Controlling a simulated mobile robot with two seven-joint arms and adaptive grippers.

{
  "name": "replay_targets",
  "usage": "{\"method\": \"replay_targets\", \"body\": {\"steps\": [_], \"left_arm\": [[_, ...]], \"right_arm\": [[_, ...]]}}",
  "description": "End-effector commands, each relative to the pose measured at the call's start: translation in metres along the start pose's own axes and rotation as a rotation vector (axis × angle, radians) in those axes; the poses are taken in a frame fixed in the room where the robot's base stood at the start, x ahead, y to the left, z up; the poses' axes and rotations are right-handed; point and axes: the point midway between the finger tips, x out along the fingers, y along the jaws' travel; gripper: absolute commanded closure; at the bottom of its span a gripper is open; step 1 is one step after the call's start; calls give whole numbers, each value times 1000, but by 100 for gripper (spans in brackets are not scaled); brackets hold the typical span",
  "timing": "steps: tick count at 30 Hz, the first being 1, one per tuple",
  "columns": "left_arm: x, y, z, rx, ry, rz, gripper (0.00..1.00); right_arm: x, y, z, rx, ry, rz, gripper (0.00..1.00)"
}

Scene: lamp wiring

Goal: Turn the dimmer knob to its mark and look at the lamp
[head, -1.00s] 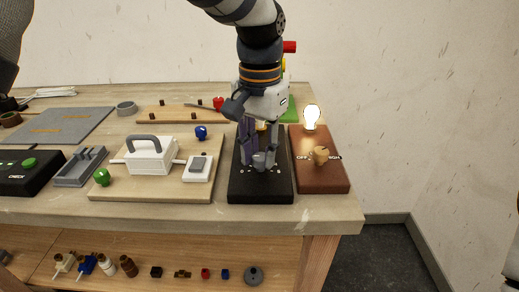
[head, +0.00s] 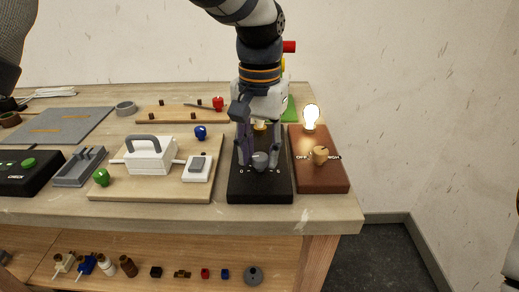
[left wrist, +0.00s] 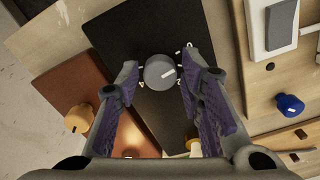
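The grey dimmer knob (head: 260,160) sits on the black board (head: 245,186) near the table's front edge. It also shows in the left wrist view (left wrist: 158,72), with a white pointer line and numbers printed around it. My left gripper (head: 259,158) points down over this board. Its fingers (left wrist: 160,80) stand apart on both sides of the knob, with gaps visible between them and it. A bulb (head: 260,126) on the black board is partly hidden behind the fingers. It shows a yellowish tint; I cannot tell how brightly it glows.
A brown board (head: 330,178) on the right carries a brightly glowing bulb (head: 311,118) and an orange knob (head: 320,155) between OFF and HIGH labels. A light wooden board (head: 140,192) on the left holds a white handled block (head: 150,158) and a rocker switch (head: 197,168).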

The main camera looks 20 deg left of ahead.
Motion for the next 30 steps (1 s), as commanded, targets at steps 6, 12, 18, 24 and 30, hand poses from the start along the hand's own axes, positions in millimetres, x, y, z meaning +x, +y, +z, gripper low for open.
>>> {"method": "replay_targets", "body": {"steps": [6,12,18,24,30], "left_arm": [[0,0,0,1,0,0,54],[-14,0,-1,1,3,0,54],[-68,0,-1,1,6,1,54],[-109,0,-1,1,2,0,54],[-120,0,0,1,-1,0,54]], "right_arm": [[0,0,0,0,0,0,60],[0,0,0,0,0,0,60],[0,0,0,0,1,0,60],[0,0,0,0,0,0,60],[0,0,0,0,0,0,60]]}}
